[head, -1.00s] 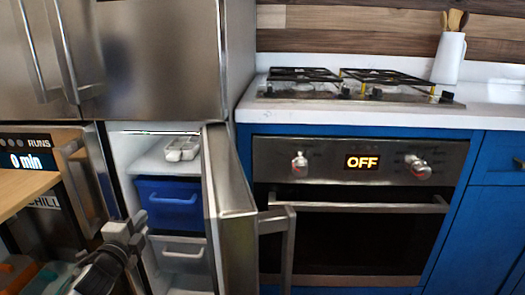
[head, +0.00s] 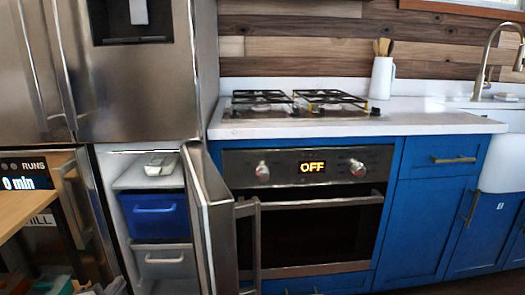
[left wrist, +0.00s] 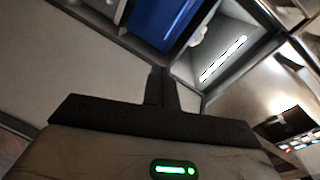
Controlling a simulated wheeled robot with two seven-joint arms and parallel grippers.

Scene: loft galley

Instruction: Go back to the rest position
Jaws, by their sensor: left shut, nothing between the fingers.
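My left gripper (left wrist: 164,84) shows in the left wrist view with its two dark fingers together and nothing between them. In the left wrist view a blue bin (left wrist: 165,18) and a lit white compartment lie beyond the fingertips. My right gripper is not in view.
The lower fridge door (head: 212,225) stands open, its handle (head: 247,235) jutting right. The oven (head: 305,225) reads OFF. A wooden tabletop (head: 25,196) edges in at left.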

